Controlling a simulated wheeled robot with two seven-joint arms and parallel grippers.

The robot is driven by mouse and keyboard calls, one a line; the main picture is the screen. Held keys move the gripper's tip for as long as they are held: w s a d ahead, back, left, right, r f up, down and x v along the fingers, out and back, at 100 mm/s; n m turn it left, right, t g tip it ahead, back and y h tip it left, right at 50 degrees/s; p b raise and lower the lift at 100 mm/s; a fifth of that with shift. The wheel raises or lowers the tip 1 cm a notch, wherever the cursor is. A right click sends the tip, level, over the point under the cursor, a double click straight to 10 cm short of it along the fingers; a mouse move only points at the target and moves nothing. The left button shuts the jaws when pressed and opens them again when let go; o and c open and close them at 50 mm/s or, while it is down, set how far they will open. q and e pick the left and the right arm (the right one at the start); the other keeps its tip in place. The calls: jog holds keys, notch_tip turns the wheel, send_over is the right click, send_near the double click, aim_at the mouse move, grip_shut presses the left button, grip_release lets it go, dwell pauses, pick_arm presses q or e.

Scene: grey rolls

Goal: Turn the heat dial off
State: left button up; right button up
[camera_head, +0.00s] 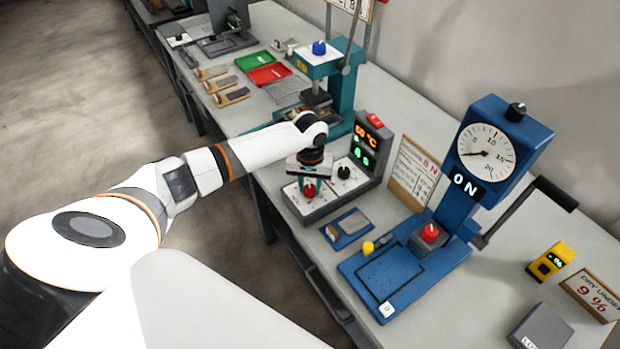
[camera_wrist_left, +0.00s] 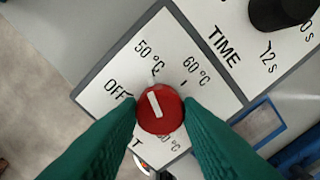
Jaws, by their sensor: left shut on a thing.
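The heat dial is a red knob with a white pointer bar, on a white plate of a grey control box. In the left wrist view the heat dial (camera_wrist_left: 161,113) sits between my fingertips, its bar pointing up toward the 50°C mark. OFF is printed to its left and 60°C to its upper right; a lower label is partly covered. In the head view the heat dial (camera_head: 309,191) shows under my left gripper (camera_head: 310,181), which points down and is shut on it. My right gripper is out of view.
A black TIME dial (camera_head: 344,172) sits right beside it. The box's display (camera_head: 366,141) reads 50 °C in orange with a green number below. A blue press (camera_head: 440,220) with a gauge and ON sign stands right; a teal press (camera_head: 340,85) stands behind.

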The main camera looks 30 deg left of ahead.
aim_at(310, 188)
pick_arm(q)
jog(key=n+p, duration=0.4)
jog(key=p, duration=0.1)
jog(key=n+p, duration=0.2)
jog(key=p, duration=0.1)
jog(key=shift+r, duration=0.3)
jog(key=shift+f+n+p, duration=0.15)
jog(key=shift+n+p, duration=0.7)
jog(key=shift+n, duration=0.2)
jog(key=shift+f+n+p, duration=0.1)
jog(key=shift+n+p, duration=0.75)
jog(key=shift+n, duration=0.2)
jog(key=o, duration=1)
jog(key=shift+c, duration=0.2)
notch_tip(310, 188, up, 12)
